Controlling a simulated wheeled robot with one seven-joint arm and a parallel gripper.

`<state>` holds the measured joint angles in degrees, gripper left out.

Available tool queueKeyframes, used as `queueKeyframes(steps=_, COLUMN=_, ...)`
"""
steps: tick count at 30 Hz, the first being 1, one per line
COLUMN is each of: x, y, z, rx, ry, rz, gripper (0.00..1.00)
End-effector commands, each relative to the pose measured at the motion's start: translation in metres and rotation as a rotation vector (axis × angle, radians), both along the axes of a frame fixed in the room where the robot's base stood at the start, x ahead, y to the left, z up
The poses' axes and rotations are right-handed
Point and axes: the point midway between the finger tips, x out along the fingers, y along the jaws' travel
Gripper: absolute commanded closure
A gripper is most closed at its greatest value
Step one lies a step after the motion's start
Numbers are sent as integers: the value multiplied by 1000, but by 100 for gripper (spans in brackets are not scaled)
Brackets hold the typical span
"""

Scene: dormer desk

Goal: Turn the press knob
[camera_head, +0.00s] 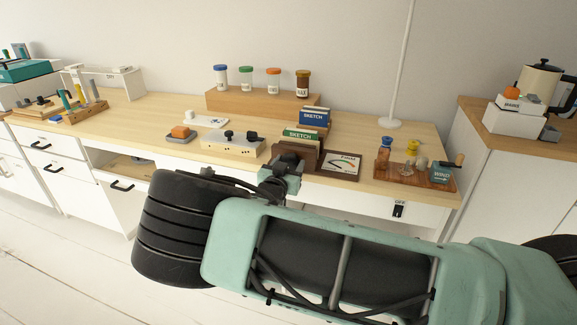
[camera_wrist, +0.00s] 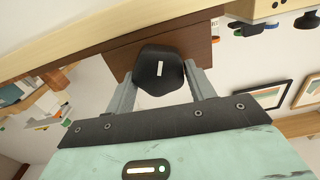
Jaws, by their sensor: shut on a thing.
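The press knob (camera_wrist: 158,70) is a black faceted knob with a short white mark, seen in the wrist view on a brown wooden panel (camera_wrist: 118,52). The white mark stands nearly upright in that view, leaning slightly. My gripper (camera_wrist: 160,78) has its two grey fingers on either side of the knob, shut on it. In the head view my gripper (camera_head: 285,168) is at the desk's front edge, against the brown wooden press. My gripper hides the knob there.
Green and blue SKETCH books (camera_head: 302,137) stand behind the press. A wooden tray (camera_head: 430,177) with small bottles is at right, near a lamp pole (camera_head: 391,121).

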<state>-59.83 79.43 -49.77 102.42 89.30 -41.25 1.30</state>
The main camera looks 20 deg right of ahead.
Motion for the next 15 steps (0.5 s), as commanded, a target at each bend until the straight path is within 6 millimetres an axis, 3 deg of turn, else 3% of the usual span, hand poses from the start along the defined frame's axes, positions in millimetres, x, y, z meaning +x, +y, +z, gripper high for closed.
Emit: queueKeyframes(steps=15, x=-1, y=-2, z=-4, rx=326, ry=-265, rz=-1, gripper=69)
